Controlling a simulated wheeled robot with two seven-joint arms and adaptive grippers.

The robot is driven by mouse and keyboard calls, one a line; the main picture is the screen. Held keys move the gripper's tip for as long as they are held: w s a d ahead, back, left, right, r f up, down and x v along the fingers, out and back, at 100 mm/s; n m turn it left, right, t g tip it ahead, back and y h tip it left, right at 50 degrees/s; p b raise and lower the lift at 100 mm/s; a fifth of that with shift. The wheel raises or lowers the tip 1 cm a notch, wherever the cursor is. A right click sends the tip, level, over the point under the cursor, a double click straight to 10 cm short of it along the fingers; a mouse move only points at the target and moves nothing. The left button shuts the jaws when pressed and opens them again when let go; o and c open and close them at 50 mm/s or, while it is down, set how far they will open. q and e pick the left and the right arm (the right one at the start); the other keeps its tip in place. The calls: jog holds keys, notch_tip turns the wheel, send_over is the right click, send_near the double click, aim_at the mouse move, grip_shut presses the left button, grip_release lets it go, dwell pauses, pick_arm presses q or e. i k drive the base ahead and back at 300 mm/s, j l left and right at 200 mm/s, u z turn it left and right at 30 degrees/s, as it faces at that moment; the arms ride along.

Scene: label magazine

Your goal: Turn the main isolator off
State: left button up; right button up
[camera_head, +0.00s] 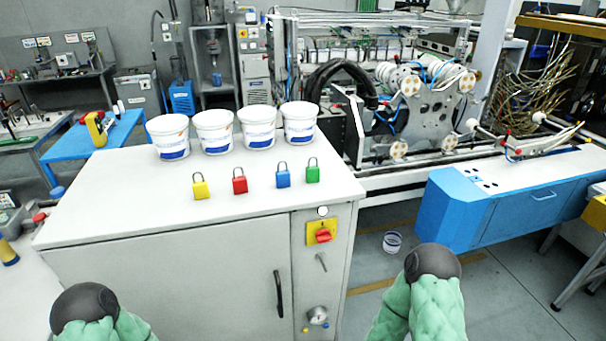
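The main isolator (321,232) is a red rotary handle on a yellow square plate. It sits on the upper right part of the grey cabinet's (180,275) front face. The red handle looks roughly horizontal, slightly tilted; the markings around it are too small to read. Nothing covers the isolator. Only green-sleeved parts of my two arms with dark rounded joints show at the bottom edge, one at the left and one right of the cabinet. Neither gripper shows, and both visible arm parts are apart from the isolator.
Yellow (200,187), red (239,182), blue (283,177) and green (313,171) padlocks stand on the cabinet top before several white tubs (257,128). A black door handle (278,294) and a round lock (317,315) are on the front. A blue-sided bench (470,212) stands right.

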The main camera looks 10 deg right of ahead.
aim_at(323, 236)
jog(key=k+l+u, duration=0.1)
jog(key=l+u, duration=0.15)
jog(key=l, duration=0.15)
jog(key=k+l+u, duration=0.2)
jog(key=l, duration=0.2)
jog(key=k+l+u, duration=0.25)
jog(key=i+l, duration=0.1)
